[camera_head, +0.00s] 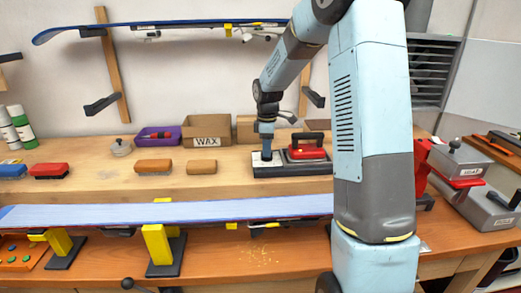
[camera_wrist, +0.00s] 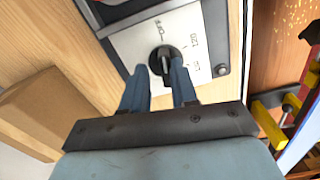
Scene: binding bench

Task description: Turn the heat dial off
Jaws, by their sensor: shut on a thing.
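The heat dial (camera_wrist: 165,60) is a round black knob on a pale, marked panel (camera_wrist: 128,42) in the wrist view. The small markings around it are too blurred to read surely, and I cannot tell which mark the knob points at. My gripper (camera_wrist: 162,72) is shut on the dial, one finger on each side of its grip. In the head view my gripper (camera_head: 266,157) points down at the left end of a dark iron stand (camera_head: 290,170), hiding the dial. A red iron (camera_head: 306,153) with a black handle rests on the stand's right part.
A cardboard box marked WAX (camera_head: 207,130) and a purple tray (camera_head: 158,136) stand behind. Two brown brushes (camera_head: 153,167) lie left of the stand on the wooden shelf. A blue-white ski (camera_head: 170,212) lies across supports in front. Grey boxes (camera_head: 462,160) stand at right.

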